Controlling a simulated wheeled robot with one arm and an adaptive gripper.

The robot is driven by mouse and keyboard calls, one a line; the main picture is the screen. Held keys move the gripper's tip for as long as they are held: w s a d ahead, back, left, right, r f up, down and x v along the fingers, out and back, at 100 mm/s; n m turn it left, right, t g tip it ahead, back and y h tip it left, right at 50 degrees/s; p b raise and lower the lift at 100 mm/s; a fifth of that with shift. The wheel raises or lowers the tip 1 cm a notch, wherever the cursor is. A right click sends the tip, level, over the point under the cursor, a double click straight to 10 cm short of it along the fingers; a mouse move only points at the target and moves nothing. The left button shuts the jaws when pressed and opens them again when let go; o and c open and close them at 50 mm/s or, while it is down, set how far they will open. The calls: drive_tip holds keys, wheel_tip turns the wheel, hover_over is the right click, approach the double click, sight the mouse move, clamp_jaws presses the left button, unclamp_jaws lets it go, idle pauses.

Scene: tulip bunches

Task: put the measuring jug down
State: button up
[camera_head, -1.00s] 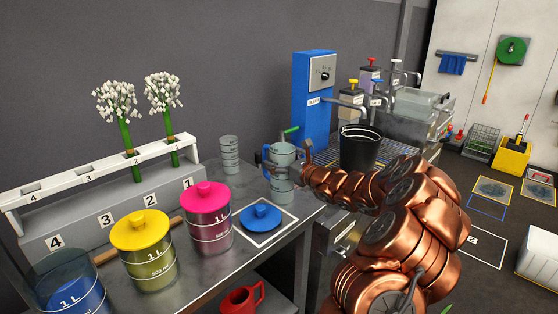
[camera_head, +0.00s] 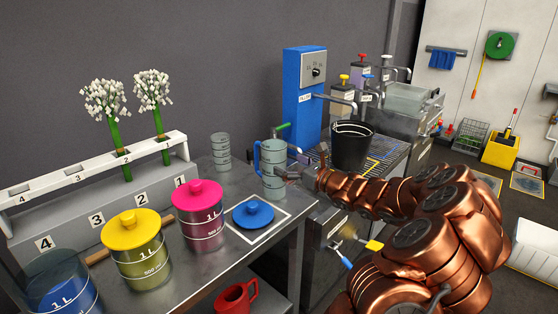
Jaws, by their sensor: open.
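The measuring jug (camera_head: 273,173) is a clear grey-green cylinder with dark markings and a blue handle on its left side. It stands upright on the steel bench (camera_head: 178,272), near the right end, behind a blue lid (camera_head: 254,214). My gripper (camera_head: 289,172) is open at the right side of the jug, at about mid-height. Its fingers are small and partly lost against the jug, so I cannot tell whether they still touch it.
Lidded canisters, yellow (camera_head: 138,256) and pink (camera_head: 201,222), stand left of the blue lid. A cup stack (camera_head: 221,152) is behind the jug to the left. A black bucket (camera_head: 351,149) stands right, near the blue filler (camera_head: 304,92). A red jug (camera_head: 237,297) is below the bench top.

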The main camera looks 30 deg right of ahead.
drive_tip(key=shift+v, duration=2)
